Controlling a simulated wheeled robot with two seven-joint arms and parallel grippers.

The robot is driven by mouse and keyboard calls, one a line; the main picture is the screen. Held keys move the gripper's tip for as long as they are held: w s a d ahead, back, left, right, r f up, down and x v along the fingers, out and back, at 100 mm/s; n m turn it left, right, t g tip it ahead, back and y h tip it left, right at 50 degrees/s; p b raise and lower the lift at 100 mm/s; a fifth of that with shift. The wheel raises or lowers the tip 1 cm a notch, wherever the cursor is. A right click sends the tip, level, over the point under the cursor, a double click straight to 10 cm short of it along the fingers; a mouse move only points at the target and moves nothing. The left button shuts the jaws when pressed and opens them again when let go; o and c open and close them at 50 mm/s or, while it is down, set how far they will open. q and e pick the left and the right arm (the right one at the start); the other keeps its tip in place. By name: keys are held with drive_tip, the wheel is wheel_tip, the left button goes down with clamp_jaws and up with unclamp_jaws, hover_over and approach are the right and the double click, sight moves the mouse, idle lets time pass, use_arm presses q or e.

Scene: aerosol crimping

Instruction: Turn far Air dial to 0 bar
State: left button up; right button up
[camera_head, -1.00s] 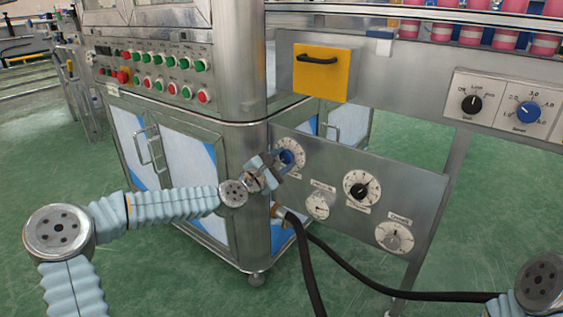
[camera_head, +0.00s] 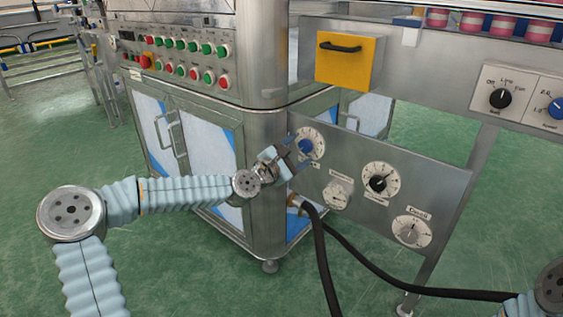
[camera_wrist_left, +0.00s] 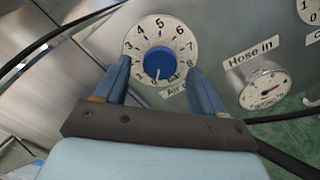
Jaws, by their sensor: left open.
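The far Air dial (camera_head: 310,143) is a round white scale with a blue knob on the grey lower panel. In the left wrist view the blue knob (camera_wrist_left: 158,62) has a white pointer mark at its lower side, near the bottom end of the scale; the exact reading is too small to be sure. My left gripper (camera_head: 293,153) is just in front of the dial. In the left wrist view the left gripper (camera_wrist_left: 159,68) has its two blue fingers apart, one either side of the knob, with gaps visible. My right gripper is out of view.
A Hose in gauge (camera_wrist_left: 265,88) is right of the Air dial. A black-knobbed dial (camera_head: 380,182) and a lower gauge (camera_head: 412,231) share the panel. A black hose (camera_head: 326,262) hangs below. The steel cabinet (camera_head: 262,180) stands close left of the gripper.

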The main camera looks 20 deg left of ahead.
use_arm(q)
drive_tip(key=p+v, duration=0.1)
drive_tip(key=v, duration=1.1)
drive_tip(key=s+d+f+m+g+h+p, duration=0.1)
drive_tip(key=s+d+f+m+g+p, duration=0.15)
drive_tip(key=d+f+m+g, duration=0.4)
drive_tip(key=s+d+f+m+g+h+p, duration=0.1)
drive_tip(key=s+d+f+m+g+p, duration=0.2)
drive_tip(key=d+f, duration=0.7)
drive_tip(key=s+d+f+m+g+y+p, duration=0.1)
drive_tip(key=s+f+m+g, duration=0.2)
drive_tip(key=s+f+m, duration=0.55)
drive_tip(key=s+a+f+m+g+y+p, duration=0.2)
drive_tip(key=s+a+f+m+g+y, duration=0.1)
drive_tip(key=s+f, duration=0.6)
drive_tip(key=shift+s+a+g, duration=0.35)
drive_tip(key=shift+s+a, duration=0.35)
drive_tip(key=shift+s, duration=0.3)
